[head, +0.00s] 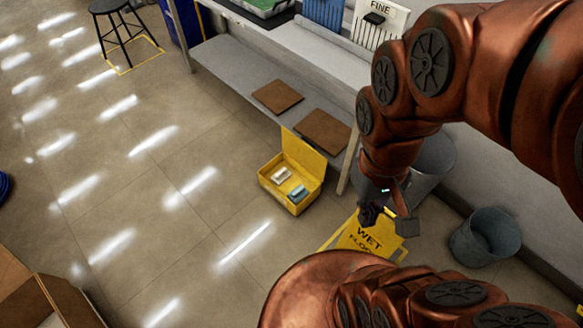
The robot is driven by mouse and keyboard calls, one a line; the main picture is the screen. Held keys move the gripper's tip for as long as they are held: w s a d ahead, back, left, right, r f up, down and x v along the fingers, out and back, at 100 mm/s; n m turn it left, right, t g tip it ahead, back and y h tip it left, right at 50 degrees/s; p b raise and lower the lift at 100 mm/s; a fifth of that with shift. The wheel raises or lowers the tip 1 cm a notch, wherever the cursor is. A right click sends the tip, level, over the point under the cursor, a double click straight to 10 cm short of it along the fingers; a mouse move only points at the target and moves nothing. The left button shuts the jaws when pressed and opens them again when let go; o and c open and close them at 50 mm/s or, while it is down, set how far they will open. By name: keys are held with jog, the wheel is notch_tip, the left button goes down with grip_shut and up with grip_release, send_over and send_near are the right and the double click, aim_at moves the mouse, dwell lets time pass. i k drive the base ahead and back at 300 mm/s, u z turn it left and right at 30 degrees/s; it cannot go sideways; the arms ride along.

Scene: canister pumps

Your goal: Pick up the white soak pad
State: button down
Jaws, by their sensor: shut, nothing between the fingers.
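A small white block, which looks like the white soak pad (281,174), lies inside an open yellow box (274,191) on the floor near the middle of the view. A teal block (298,193) lies beside it, toward the box's right. The box's lid stands up at the back. My gripper (370,215) hangs to the right of the box, over a yellow wet floor sign. It is shut and empty, and apart from the pad.
The yellow wet floor sign (369,238) stands just right of the box. Two brown squares (277,97) lie behind it by the bench. Grey buckets (485,236) stand at the right. An open cardboard box (62,302) is at lower left. The tiled floor left of the box is clear.

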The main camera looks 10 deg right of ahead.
aim_at(283, 174)
jog(key=z, duration=3.15)
jog(key=k, duration=1.85)
jog(key=u, duration=0.5)
